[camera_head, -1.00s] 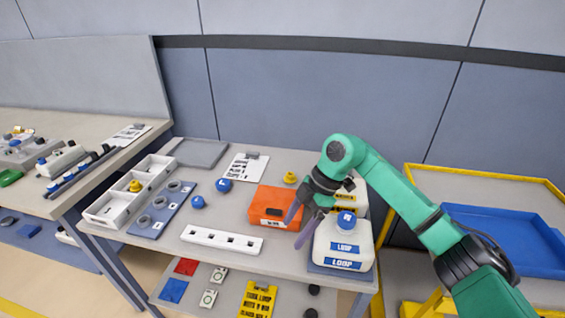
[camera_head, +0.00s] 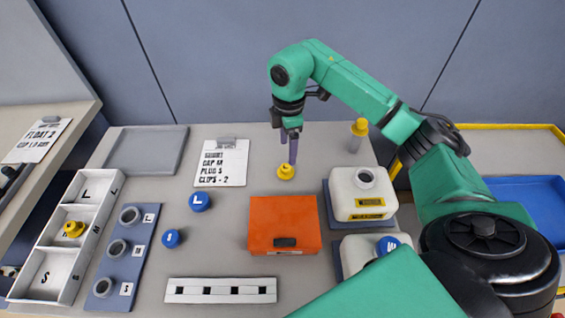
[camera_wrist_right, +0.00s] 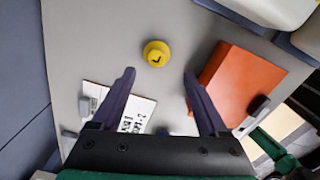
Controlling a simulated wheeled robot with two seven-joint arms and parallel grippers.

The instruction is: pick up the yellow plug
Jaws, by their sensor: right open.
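A yellow plug (camera_head: 286,172) stands on the grey bench, behind the orange box. In the right wrist view the yellow plug (camera_wrist_right: 156,54) is round with a dark letter on top, just beyond the fingertips and roughly centred between them. My right gripper (camera_head: 289,148) points down above it. The right gripper (camera_wrist_right: 160,74) is open and empty, its purple fingers apart on either side. A second yellow piece (camera_head: 73,229) sits in the middle compartment of the white tray. My left gripper is not in view.
The orange box (camera_head: 284,224) lies in front of the plug. White tanks, one with a yellow label (camera_head: 362,194), stand to the right. A yellow-topped post (camera_head: 359,128) is behind them. A clipboard (camera_head: 221,163) and two blue caps (camera_head: 200,202) lie left. Bench around the plug is clear.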

